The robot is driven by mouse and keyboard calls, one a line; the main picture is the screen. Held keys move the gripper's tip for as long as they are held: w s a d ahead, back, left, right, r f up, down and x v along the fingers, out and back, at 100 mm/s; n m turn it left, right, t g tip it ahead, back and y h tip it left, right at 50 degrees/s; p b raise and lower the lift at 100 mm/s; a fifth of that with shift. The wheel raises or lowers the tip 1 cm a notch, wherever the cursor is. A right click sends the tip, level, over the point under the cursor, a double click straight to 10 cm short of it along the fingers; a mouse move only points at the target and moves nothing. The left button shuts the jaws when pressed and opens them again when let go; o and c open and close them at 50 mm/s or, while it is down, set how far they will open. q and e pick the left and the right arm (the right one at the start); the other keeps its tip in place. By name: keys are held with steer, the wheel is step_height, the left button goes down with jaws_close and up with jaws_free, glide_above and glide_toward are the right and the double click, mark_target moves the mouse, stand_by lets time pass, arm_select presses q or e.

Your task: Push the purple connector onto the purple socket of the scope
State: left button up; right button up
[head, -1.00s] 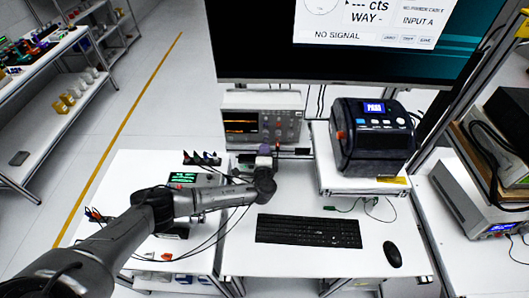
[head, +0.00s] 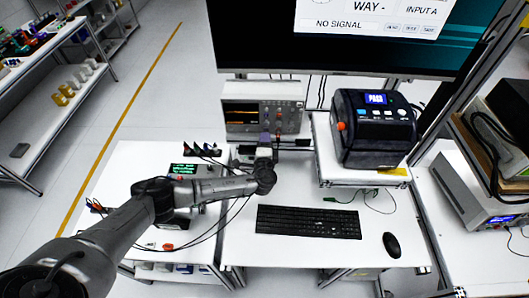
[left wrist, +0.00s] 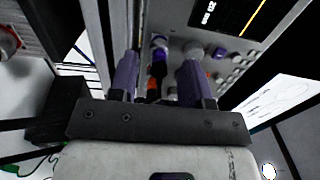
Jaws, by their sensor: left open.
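The scope (head: 262,117) stands at the back of the white bench, with its screen at the left and knobs and sockets on its front. My left gripper (head: 265,142) is close to the lower front of the scope. In the left wrist view my left gripper (left wrist: 157,78) is open, its two purple-grey fingers apart. The purple connector (left wrist: 158,57) shows between them, at the scope's front panel, with a pale ring at its far end. The purple socket is hidden behind it, and I cannot tell how deep the connector sits. My right gripper is not in view.
A dark printer-like box (head: 370,128) stands on a white platform right of the scope. A keyboard (head: 308,221) and mouse (head: 391,245) lie in front. Dark cables run left beside my arm to a small device with a green display (head: 183,169). A large monitor (head: 340,40) hangs above.

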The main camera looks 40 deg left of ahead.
arm_select(q)
steer(key=b+v, duration=0.2)
steer(key=v, duration=1.1)
steer(key=shift+s+d, duration=0.15)
steer(key=s+d+r+n+g+h+p, duration=0.3)
steer(key=s+d+r+n+g+h, duration=0.3)
steer(key=s+d+h, duration=0.4)
steer(key=s+f+n+g+p, duration=0.1)
steer(key=s+f+g+p, duration=0.1)
steer(key=s, duration=0.8)
steer(key=s+f+n+g+h+p, duration=0.1)
steer(key=s+f+g+p, duration=0.1)
steer(key=s, duration=0.8)
steer(key=shift+s+f+g+p, duration=0.2)
steer(key=shift+s+g+p, duration=0.15)
steer(key=shift+p, duration=0.5)
